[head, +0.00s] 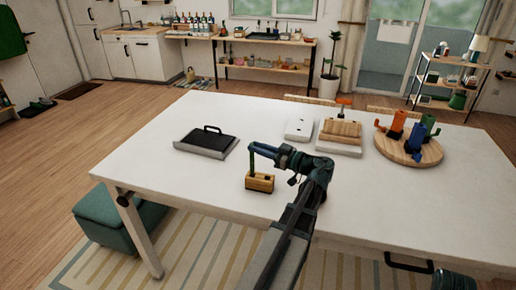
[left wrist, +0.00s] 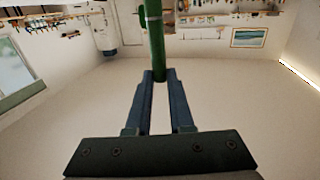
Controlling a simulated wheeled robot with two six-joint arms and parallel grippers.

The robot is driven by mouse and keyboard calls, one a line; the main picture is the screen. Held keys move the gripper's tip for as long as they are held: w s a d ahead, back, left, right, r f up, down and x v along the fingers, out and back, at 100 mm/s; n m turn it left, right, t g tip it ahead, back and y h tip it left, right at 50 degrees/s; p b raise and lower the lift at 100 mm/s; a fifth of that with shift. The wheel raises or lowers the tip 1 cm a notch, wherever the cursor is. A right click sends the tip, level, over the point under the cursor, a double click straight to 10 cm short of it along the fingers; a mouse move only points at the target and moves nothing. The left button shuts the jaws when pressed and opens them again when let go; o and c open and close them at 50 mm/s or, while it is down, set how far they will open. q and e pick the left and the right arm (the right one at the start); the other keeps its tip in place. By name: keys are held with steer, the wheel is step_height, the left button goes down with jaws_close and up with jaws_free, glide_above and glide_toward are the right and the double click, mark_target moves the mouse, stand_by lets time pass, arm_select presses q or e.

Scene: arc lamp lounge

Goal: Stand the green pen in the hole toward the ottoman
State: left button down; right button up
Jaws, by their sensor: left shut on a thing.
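The green pen (head: 252,164) is upright in my left gripper (head: 256,149), which is shut on it near its upper part. In the left wrist view the pen (left wrist: 155,38) stands between the fingertips (left wrist: 158,75). A small wooden block (head: 260,183) sits on the white table directly below. The pen's lower end meets the top of the block at its left part, the side toward the ottoman. I cannot tell whether the tip is inside a hole. The teal ottoman (head: 102,221) is on the floor at the left, partly under the table.
The white table (head: 180,178) is clear around the block. A black-topped tray with a handle (head: 206,141) lies behind left. A white box (head: 299,130), a wooden board stack (head: 340,134) and a round wooden board (head: 408,152) with colored items stand behind right.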

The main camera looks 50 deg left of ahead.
arm_select(q)
steer(key=shift+f+b, duration=2.9)
steer(key=c, duration=0.7)
jaws_free()
steer(key=v, duration=1.3)
steer(key=shift+d, duration=0.4)
